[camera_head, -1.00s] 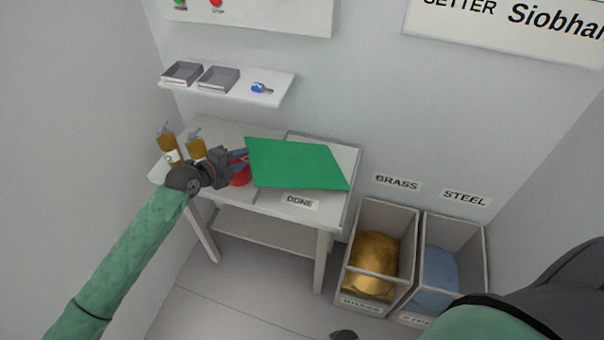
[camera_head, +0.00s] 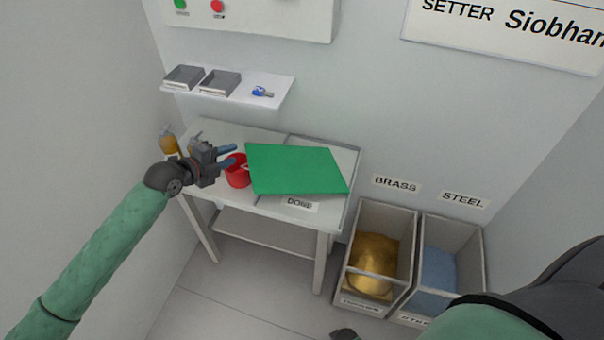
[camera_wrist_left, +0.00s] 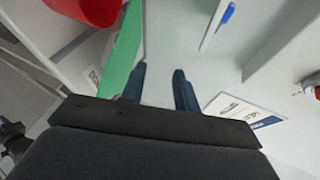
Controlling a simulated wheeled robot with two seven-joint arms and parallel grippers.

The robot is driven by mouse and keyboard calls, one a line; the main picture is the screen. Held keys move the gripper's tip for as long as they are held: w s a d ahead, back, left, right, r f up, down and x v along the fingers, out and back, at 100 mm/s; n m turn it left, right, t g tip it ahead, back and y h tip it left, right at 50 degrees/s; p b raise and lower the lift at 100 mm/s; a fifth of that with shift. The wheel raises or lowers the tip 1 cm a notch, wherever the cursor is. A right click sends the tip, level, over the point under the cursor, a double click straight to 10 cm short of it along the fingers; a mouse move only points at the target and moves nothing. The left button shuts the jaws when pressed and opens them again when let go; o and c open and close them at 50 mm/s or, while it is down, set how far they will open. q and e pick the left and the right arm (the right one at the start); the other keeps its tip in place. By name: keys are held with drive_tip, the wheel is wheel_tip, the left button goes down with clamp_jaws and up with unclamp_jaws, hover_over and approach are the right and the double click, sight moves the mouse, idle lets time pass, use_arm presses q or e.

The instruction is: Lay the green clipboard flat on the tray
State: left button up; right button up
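The green clipboard (camera_head: 295,168) lies over the grey tray (camera_head: 322,141) on the table, covering most of it. I cannot tell whether it rests fully flat; its left end reaches past the tray's left side in the picture. My left gripper (camera_head: 232,156) is open and empty, just left of the clipboard's left edge, apart from it. In the left wrist view the two fingers (camera_wrist_left: 159,82) stand apart with nothing between them, and the clipboard (camera_wrist_left: 122,50) shows edge-on beside the left finger.
A red mug (camera_head: 237,172) stands under the left gripper, close to the clipboard. Amber bottles (camera_head: 168,141) stand at the table's left end. A shelf (camera_head: 262,101) with grey boxes hangs above. Brass (camera_head: 373,262) and steel (camera_head: 437,272) bins stand right of the table.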

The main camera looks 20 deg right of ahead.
use_arm(q)
drive_tip(key=shift+s+a+r, duration=0.1)
drive_tip(key=shift+a+r, duration=0.05)
drive_tip(key=shift+r, duration=0.3)
drive_tip(key=shift+s+a+r, duration=0.1)
drive_tip(key=shift+a+r, duration=0.05)
drive_tip(key=shift+r, duration=0.25)
